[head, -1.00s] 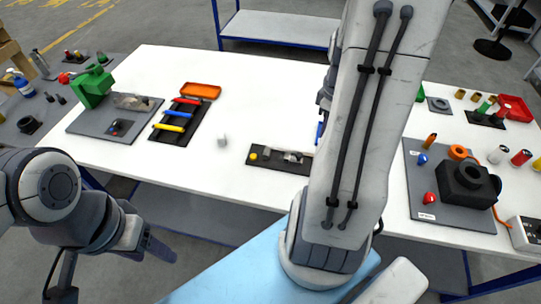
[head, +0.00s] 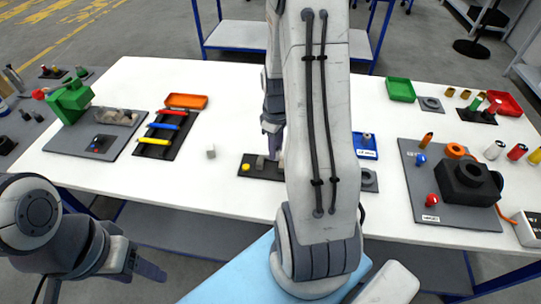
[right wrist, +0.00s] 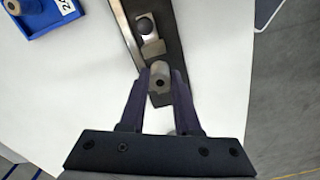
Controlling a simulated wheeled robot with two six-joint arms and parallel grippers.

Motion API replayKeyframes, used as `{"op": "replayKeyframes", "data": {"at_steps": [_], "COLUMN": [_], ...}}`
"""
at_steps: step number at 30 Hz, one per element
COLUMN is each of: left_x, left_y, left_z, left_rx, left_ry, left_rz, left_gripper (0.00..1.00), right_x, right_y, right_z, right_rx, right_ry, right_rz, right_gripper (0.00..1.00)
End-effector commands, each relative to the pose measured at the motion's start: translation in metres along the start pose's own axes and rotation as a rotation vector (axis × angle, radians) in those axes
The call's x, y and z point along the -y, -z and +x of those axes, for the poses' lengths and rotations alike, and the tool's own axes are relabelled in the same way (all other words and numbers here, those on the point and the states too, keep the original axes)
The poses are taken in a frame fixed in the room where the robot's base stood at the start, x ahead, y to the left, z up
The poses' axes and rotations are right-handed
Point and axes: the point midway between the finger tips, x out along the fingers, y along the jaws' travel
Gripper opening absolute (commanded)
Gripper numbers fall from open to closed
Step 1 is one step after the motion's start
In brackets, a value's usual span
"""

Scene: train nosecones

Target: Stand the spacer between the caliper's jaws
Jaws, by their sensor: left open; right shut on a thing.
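The caliper (head: 253,172) is a dark bar with a yellow button at its left end, on the white table; my right arm hides its right part. In the right wrist view the caliper (right wrist: 122,22) runs upward with a black knob and a grey jaw piece. My right gripper (right wrist: 161,80) is shut on the spacer (right wrist: 160,73), a grey round piece with a dark hole in its top. The spacer is over the caliper bar, just below the grey jaw piece; I cannot tell whether it touches the bar. My left gripper (head: 152,270) is open and empty, off the table's front edge.
A small light grey block (head: 210,151) stands left of the caliper. A blue tray (head: 361,153) with a cylinder in it is to the right. A grey board (head: 455,214) with a black fixture lies further right.

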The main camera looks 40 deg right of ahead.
Motion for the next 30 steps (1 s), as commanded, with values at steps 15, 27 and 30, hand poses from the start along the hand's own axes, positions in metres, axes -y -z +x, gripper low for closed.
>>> {"op": "replayKeyframes", "data": {"at_steps": [15,27,30], "left_x": [-0.001,-0.001,-0.001], "left_y": [0.001,0.0,0.0], "left_z": [-0.011,-0.007,-0.008], "left_rx": [0.0,0.0,0.0], "left_ry": [0.0,0.0,0.0], "left_rz": [0.0,0.0,0.0], "left_gripper": [0.59,0.59,0.59], "right_x": [0.003,0.002,0.002], "right_y": [0.016,0.016,0.016], "right_z": [0.048,0.055,0.053], "right_rx": [0.001,0.0,0.0], "right_ry": [0.001,0.0,0.0], "right_rz": [0.001,0.0,0.0], "right_gripper": [0.0,0.0,0.61]}}
